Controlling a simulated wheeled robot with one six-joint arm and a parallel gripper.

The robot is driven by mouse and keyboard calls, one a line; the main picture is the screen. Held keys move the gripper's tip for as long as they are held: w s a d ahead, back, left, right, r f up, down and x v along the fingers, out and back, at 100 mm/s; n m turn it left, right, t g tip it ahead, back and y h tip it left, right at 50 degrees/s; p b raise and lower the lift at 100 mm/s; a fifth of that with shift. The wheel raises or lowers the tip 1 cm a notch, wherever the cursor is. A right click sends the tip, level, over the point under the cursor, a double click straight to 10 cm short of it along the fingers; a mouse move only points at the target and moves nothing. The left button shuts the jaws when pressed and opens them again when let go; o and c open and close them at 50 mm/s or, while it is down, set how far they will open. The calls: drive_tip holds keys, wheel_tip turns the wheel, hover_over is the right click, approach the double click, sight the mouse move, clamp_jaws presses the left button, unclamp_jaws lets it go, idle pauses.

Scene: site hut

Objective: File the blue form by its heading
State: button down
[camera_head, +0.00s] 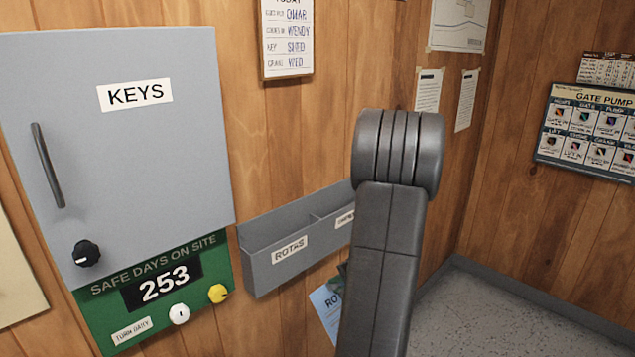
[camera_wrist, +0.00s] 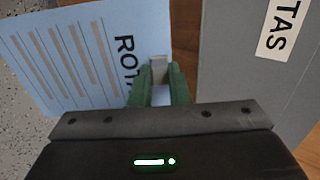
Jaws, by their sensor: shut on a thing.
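The blue form (camera_wrist: 65,70) shows in the wrist view with printed lines and a heading beginning "ROT"; the rest of the heading is hidden by my gripper. My gripper (camera_wrist: 159,72) is shut on the form's edge by the heading. In the head view a corner of the blue form (camera_head: 325,305) shows below the wall file, partly behind my arm. The grey wall file (camera_head: 262,238) has a compartment labelled "ROTAS" (camera_head: 290,250) and another to its right whose label is mostly hidden by my arm. The file's front (camera_wrist: 228,75) is right of the form in the wrist view.
A grey key cabinet (camera_head: 130,200) with a handle and black knob is on the wall at left. Below it is a green "SAFE DAYS ON SITE" board (camera_head: 205,268) with white and yellow knobs. Notices hang above and right. Speckled grey floor (camera_head: 480,315) is clear at lower right.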

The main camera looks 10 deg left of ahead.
drive_tip(key=s+a+r+t+y+b, duration=0.1)
drive_tip(key=s+a+r+t+y, duration=0.15)
drive_tip(key=r, duration=1.45)
drive_tip(key=s+a+r+t+y, duration=0.1)
drive_tip(key=a+r+t+y, duration=0.25)
drive_tip(key=r, duration=1.35)
drive_tip(key=w+a+g+p, duration=0.1)
drive_tip(key=w+a+p, duration=0.1)
drive_tip(key=w+a, duration=0.3)
drive_tip(key=shift+w+a+f, duration=0.2)
drive_tip(key=shift+a+f, duration=0.1)
drive_tip(key=shift+a, duration=0.1)
drive_tip(key=shift+w+a, duration=0.2)
drive_tip(key=shift+a, duration=0.15)
drive_tip(key=shift+b, duration=0.5)
drive_tip(key=shift+w+f+b, duration=0.1)
drive_tip(key=shift+f+b, duration=0.05)
drive_tip(key=shift+b, duration=0.4)
